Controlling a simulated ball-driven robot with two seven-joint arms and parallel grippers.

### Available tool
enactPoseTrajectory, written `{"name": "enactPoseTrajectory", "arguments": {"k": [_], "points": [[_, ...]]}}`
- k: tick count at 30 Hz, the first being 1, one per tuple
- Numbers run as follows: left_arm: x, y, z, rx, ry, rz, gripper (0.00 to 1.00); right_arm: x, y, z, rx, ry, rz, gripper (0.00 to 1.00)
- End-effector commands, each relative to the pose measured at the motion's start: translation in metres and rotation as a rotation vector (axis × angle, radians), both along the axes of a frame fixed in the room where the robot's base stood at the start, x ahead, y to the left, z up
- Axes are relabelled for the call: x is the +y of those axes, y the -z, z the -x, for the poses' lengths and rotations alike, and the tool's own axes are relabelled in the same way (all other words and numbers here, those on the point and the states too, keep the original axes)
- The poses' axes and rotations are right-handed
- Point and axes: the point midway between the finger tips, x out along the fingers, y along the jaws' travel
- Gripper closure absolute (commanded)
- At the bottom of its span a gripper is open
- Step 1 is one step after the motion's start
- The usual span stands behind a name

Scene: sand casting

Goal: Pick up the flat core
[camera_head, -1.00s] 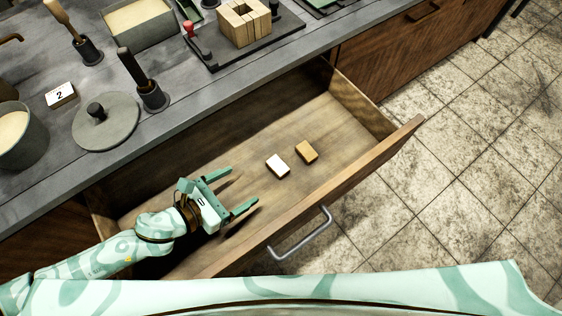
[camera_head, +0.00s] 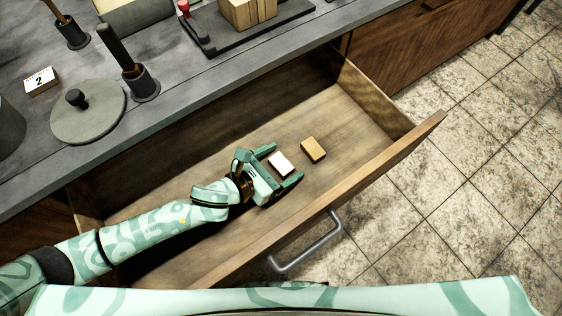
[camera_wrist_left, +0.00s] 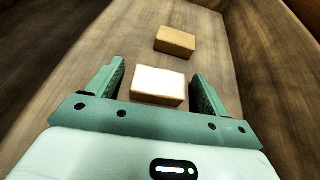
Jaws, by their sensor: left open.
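Two small flat blocks lie on the floor of the open drawer (camera_head: 208,172). One is a white block (camera_head: 279,166); the other is a tan block (camera_head: 313,149) a little to its right. I cannot tell from looks alone which is called the flat core. My left gripper (camera_head: 288,161) is open inside the drawer, its two fingers on either side of the white block. In the left wrist view the white block (camera_wrist_left: 158,86) sits between the fingers, with visible gaps at both sides. The tan block (camera_wrist_left: 175,42) lies beyond the fingertips. My right gripper is out of view.
The drawer's front panel (camera_head: 385,172) with its metal handle (camera_head: 308,247) stands near my body. The grey worktop (camera_head: 180,95) above holds a round lid (camera_head: 88,118), tools in holders and a number 2 card (camera_head: 40,81). The rest of the drawer is clear.

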Motion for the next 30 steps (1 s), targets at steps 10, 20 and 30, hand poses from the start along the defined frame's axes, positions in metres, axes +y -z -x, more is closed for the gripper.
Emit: {"name": "enactPoseTrajectory", "arguments": {"k": [10, 20, 30], "points": [[0.0, -0.001, 0.0, -0.001, 0.0, 0.0, 0.69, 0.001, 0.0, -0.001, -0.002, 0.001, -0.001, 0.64], [0.0, -0.009, 0.0, -0.005, 0.002, 0.0, 0.69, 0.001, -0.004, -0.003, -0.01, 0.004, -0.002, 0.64], [0.02, -0.078, 0.021, -0.013, 0.001, -0.002, 0.69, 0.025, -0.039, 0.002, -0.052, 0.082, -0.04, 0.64]]}}
